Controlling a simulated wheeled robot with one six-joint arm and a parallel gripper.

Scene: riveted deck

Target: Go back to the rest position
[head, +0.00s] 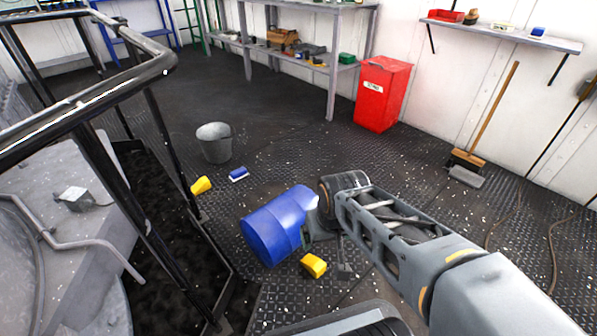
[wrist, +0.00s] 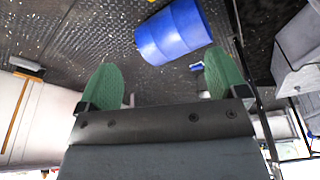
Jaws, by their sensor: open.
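My gripper (wrist: 164,80) shows in the wrist view with its two green fingers spread wide apart and nothing between them. In the head view my arm reaches forward from the lower right, and its end is partly hidden behind its own links and close to a blue barrel. The blue barrel (head: 272,226) lies on its side on the deck, partly covered by my arm in the head view. The barrel also shows in the wrist view (wrist: 174,32), beyond the fingers and apart from them.
Yellow pieces lie beside the barrel (head: 313,265) and farther left (head: 201,185). A blue brush-like item (head: 238,174) and a grey bucket (head: 215,142) stand beyond. A black railing (head: 150,75) runs along the left. A red bin (head: 381,94) and broom (head: 492,115) are by the wall. Deck is open mid-right.

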